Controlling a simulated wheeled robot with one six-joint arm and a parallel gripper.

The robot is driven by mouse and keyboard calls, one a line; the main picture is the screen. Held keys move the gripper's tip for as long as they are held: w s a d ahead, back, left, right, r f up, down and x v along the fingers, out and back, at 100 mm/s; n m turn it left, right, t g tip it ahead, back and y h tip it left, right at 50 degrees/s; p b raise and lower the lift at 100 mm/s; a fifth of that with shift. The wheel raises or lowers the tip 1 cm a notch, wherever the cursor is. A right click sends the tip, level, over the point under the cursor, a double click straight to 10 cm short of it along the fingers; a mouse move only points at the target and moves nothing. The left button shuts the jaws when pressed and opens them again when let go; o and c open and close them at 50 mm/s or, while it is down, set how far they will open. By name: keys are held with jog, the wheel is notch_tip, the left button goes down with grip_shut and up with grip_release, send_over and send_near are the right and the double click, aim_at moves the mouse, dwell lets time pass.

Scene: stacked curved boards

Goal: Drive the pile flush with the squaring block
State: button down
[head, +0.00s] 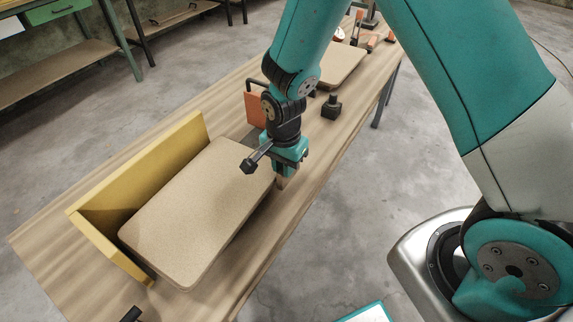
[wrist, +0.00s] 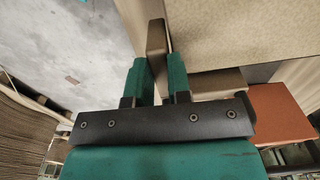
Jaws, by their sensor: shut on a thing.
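The pile of tan, round-cornered boards (head: 195,215) lies on the bench, its top board covering most of those below. The yellow L-shaped squaring block (head: 150,165) stands along its far left side and near left end; I cannot tell whether every board touches it. My gripper (head: 286,172) is at the pile's right end, shut on a small brown wooden piece (head: 282,183). In the wrist view, this piece (wrist: 156,42) stands between the green fingers, beside the pile's edge (wrist: 235,30). I cannot tell whether it touches the pile.
An orange block with a black handle (head: 255,108) stands behind my gripper, and also shows in the wrist view (wrist: 280,112). A small black object (head: 331,107) and another tan board (head: 338,66) lie farther along the bench. The bench's front edge is close to the pile.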

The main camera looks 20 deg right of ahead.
aim_at(268, 181)
jog(key=shift+w+a, duration=0.8)
jog(key=shift+w, duration=0.25)
jog(key=shift+s+a, duration=0.35)
jog(key=shift+a, duration=0.3)
dwell(0.4)
jog(key=shift+s+a+p, duration=0.3)
jog(key=shift+s+a, duration=0.45)
jog(key=shift+a, duration=0.05)
dwell(0.8)
jog(key=shift+d, duration=0.15)
jog(key=shift+s+d, duration=0.1)
jog(key=shift+d, duration=0.7)
notch_tip(268, 181, up, 9)
jog(key=p, duration=0.7)
jog(key=shift+p, duration=0.35)
jog(key=shift+d, duration=0.1)
